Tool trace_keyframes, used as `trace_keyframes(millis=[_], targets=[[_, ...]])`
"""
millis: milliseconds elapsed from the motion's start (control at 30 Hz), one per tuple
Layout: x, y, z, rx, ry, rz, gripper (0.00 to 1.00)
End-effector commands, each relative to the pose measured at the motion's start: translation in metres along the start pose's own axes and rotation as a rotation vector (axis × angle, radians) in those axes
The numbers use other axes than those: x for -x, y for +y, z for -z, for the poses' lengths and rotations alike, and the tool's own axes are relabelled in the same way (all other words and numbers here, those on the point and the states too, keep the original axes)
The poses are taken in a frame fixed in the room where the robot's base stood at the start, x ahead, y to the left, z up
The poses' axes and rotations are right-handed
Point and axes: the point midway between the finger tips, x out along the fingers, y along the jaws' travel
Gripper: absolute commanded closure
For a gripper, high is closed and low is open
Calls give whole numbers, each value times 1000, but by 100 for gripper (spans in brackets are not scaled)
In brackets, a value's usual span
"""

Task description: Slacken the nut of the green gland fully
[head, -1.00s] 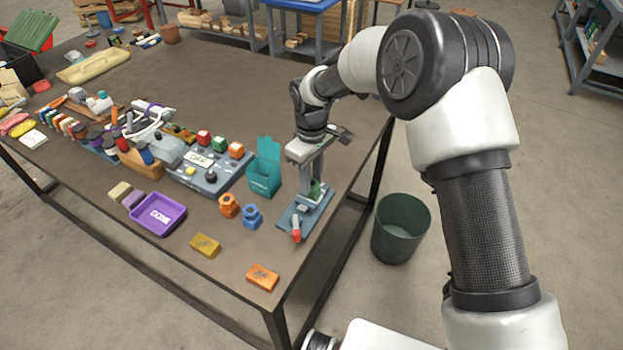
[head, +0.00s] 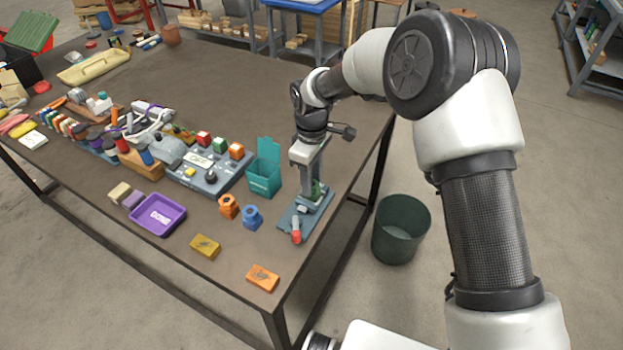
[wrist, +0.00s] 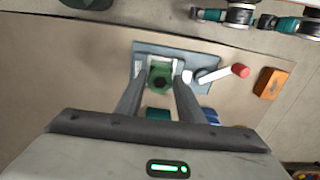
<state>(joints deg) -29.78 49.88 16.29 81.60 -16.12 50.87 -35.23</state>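The green gland (wrist: 160,76) stands on a blue-grey base plate (wrist: 205,55) and shows its green hex nut from above in the wrist view. In the head view the gland (head: 317,188) is partly hidden by my gripper (head: 309,178), which points down at it near the table's right edge. In the wrist view my gripper's fingers (wrist: 159,82) are spread on either side of the nut, with small gaps showing. A lever with a red tip (wrist: 241,70) lies on the plate to the right of the gland; the head view shows it too (head: 296,236).
A teal open box (head: 264,180) stands left of the gland. Orange (head: 228,206) and blue (head: 252,217) fittings sit near the plate, with a purple tray (head: 158,214) further left. An orange block (head: 263,277) lies at the front edge. A green bin (head: 400,228) stands on the floor.

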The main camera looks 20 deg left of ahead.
Motion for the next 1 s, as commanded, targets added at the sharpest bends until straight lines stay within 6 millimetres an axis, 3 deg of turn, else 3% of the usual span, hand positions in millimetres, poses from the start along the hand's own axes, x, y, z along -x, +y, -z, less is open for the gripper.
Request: trace_keyframes(millis=[67, 467, 667, 1000], targets=[[0, 0, 0, -1, 0, 0, 52], [8, 1, 1, -1, 3, -2, 52], [45, 1, 1, -2, 4, -3, 52], [129, 1, 1, -2, 4, -3, 52]])
